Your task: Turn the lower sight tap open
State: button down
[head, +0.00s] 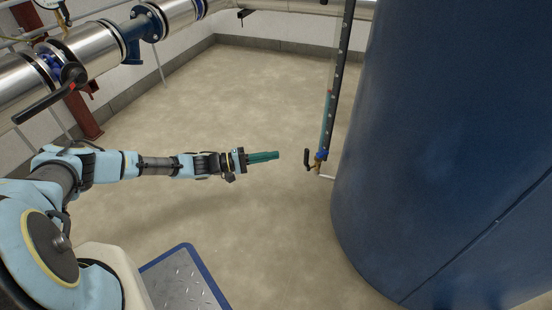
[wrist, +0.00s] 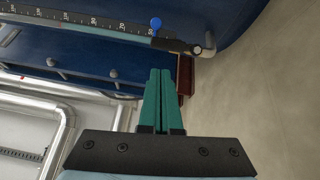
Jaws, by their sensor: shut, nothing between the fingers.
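The lower sight tap (head: 318,164) is a small brass fitting at the bottom end of the upright sight glass (head: 328,115), close to the blue tank. Its short black lever (head: 307,159) sticks out on the side toward my gripper. In the wrist view the black lever (wrist: 175,45) lies beyond the fingertips, near a blue knob (wrist: 156,23). My gripper (head: 278,155) has green fingers, shut with nothing between them. It points at the tap from the left, with a small gap to the lever. The fingers also show in the wrist view (wrist: 160,74).
The large blue tank (head: 440,130) fills the right side. Silver pipes (head: 95,50) with blue flanges and a long black-handled valve (head: 50,100) run at the upper left. The concrete floor (head: 230,90) between is clear.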

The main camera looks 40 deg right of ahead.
aim_at(307, 161)
jog(key=w+b, duration=0.3)
jog(key=w, duration=0.2)
jog(key=s+d+b, duration=0.5)
jog(key=s+d, duration=0.2)
jog(key=s, duration=0.1)
jog(key=shift+s+d+f+m, duration=0.15)
jog(key=shift+s+d+m, duration=0.05)
jog(key=shift+d+m, duration=0.2)
jog(key=shift+s, duration=0.1)
